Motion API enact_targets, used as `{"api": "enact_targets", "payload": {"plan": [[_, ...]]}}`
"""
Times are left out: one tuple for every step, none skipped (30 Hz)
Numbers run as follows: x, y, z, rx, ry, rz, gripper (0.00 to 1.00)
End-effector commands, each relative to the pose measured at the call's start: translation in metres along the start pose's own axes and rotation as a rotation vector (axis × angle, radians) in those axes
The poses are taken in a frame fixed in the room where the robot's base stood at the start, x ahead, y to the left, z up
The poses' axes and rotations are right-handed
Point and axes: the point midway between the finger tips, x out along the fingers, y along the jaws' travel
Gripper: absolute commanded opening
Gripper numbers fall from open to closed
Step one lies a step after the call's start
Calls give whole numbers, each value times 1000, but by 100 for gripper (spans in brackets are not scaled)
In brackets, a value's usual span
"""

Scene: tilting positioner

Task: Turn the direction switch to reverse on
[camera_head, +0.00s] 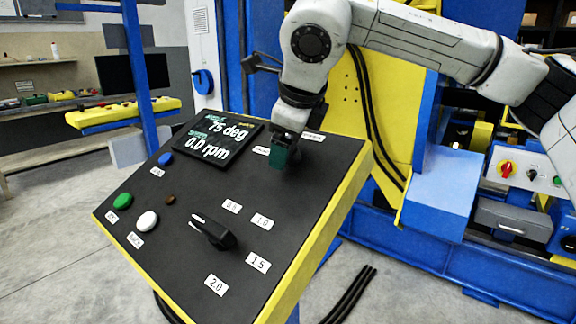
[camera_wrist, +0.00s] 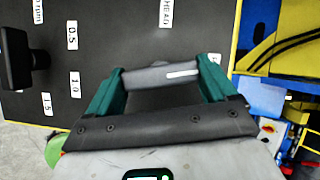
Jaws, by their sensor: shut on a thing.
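The direction switch (camera_wrist: 146,77) is a dark grey bar-shaped knob with a white line near its right end in the wrist view. My gripper (camera_head: 282,156) is at the upper right of the black panel, its teal fingers on the panel face. In the wrist view the two teal fingers stand at either end of the knob, and they are shut on it. The head view hides the switch behind the gripper. A label ending in "HEAD" (camera_wrist: 167,12) lies beyond the switch in the wrist view. A label (camera_head: 313,136) shows right of the gripper.
The tilted panel (camera_head: 185,265) has a yellow edge. It carries a display (camera_head: 217,140) reading 75 deg and 0.0 rpm, a black speed knob (camera_head: 214,234), and green (camera_head: 123,201), white (camera_head: 147,221) and blue (camera_head: 165,159) buttons. A blue and yellow machine stands behind.

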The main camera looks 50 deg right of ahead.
Motion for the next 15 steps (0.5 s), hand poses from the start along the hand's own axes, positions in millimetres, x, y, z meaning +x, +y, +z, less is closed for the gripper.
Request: {"api": "enact_targets", "payload": {"plan": [[6, 4, -2, 26, 1, -19, 55], [6, 4, -2, 44, 1, -27, 55], [5, 4, -2, 67, 1, -39, 55], [5, 4, -2, 82, 2, -47, 55], [5, 4, -2, 97, 2, -54, 55], [4, 4, -2, 115, 2, -63, 55], [4, 4, -2, 127, 2, -70, 55], [4, 3, -2, 139, 3, -76, 55], [3, 3, -2, 153, 3, -82, 55], [3, 3, -2, 161, 3, -87, 55], [3, 3, -1, 170, 3, -91, 55], [2, 3, -1, 179, 3, -96, 55], [2, 3, -1, 185, 4, -99, 55], [2, 3, -1, 190, 4, -101, 55], [1, 3, -1, 197, 4, -104, 55]]}}
